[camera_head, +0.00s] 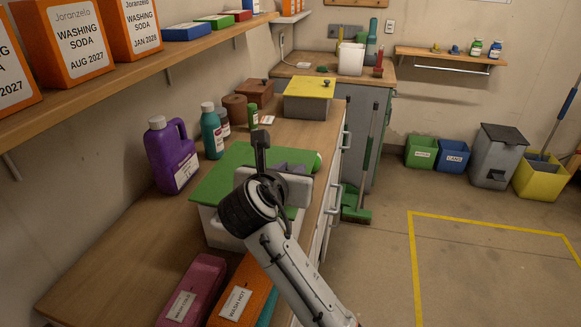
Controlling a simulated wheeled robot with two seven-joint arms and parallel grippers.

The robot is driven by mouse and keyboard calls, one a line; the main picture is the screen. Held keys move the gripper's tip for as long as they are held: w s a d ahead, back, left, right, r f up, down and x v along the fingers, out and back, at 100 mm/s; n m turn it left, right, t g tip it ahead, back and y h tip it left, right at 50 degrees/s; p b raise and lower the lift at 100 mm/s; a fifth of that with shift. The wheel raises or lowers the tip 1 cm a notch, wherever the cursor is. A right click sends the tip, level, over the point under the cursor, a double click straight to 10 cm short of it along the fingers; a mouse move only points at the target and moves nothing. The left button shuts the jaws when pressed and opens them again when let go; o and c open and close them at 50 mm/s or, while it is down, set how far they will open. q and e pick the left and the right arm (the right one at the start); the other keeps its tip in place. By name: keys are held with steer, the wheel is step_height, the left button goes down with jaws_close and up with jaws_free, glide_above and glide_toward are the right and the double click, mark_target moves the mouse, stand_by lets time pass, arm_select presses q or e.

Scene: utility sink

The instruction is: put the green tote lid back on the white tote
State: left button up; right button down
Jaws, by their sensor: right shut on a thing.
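The green tote lid (222,172) is a flat green panel over the white tote (217,232), which stands on the wooden counter. The tote's near white wall shows below the lid. The lid lies at or just above the tote's rim; I cannot tell whether it is seated. My right gripper (274,160) reaches in from the bottom and is shut on the lid near its right side. My wrist and gripper hide the lid's middle and right part and part of the tote. My left gripper is not in view.
A purple jug (171,155) and a teal bottle (212,132) stand close behind the lid on the left. Pink (196,290) and orange (243,293) packs sit in front. A grey box with a yellow lid (308,97) stands farther back. A shelf (130,70) overhangs the upper left.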

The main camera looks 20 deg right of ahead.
steer(key=shift+f, duration=0.55)
steer(key=c, duration=1.4)
jaws_free()
steer(key=shift+c, duration=0.2)
